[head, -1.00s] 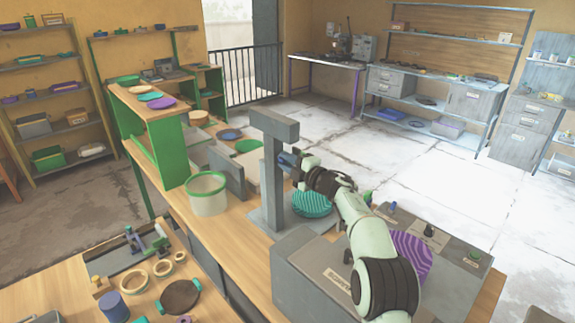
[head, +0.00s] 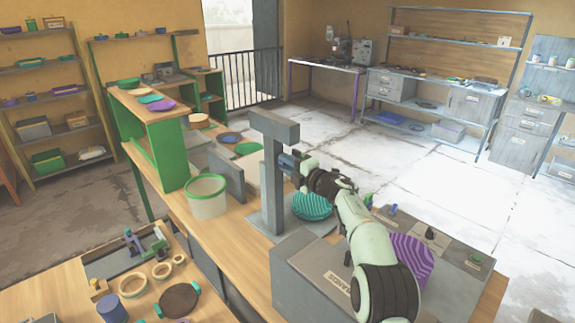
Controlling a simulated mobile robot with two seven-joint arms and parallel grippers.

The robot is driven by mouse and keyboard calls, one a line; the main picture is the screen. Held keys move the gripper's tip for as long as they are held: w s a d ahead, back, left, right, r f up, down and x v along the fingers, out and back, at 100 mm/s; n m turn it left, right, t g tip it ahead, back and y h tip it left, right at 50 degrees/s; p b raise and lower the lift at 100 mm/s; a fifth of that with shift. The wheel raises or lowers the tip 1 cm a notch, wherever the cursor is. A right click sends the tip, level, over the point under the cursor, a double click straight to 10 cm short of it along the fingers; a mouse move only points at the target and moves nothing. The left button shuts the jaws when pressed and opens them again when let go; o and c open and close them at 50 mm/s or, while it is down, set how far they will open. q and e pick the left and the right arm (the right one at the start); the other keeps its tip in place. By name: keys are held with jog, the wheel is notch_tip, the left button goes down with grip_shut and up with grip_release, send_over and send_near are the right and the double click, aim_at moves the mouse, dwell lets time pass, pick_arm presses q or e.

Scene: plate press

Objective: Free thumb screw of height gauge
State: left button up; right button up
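A tall grey stand (head: 272,190) with a short overhanging top arm rises from a flat grey base on the wooden bench. It may be the height gauge; I cannot tell for sure. My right gripper (head: 286,162) is at the right side of its post, around mid-height. A small blue-grey part shows between the post and my wrist. I cannot tell whether it is my fingers or the thumb screw, so the screw is not clearly seen. Whether the fingers are open or shut is also unclear. My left gripper is not in view.
A teal ribbed plate (head: 312,206) lies beside the post, under my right wrist. A grey box (head: 300,270) and a purple striped plate (head: 412,258) are near my forearm. A green-rimmed bucket (head: 207,197) stands left of the post. A tray (head: 110,262) with tools lies front left.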

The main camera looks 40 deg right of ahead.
jog(key=shift+o, duration=0.4)
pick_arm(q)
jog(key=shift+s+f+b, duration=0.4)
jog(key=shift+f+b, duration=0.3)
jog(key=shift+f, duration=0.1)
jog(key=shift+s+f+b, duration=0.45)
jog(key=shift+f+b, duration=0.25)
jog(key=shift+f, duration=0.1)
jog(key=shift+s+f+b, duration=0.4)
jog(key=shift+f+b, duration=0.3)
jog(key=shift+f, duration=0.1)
pick_arm(e)
jog(key=s+d, duration=0.1)
jog(key=s, duration=1.2)
jog(key=shift+s, duration=0.2)
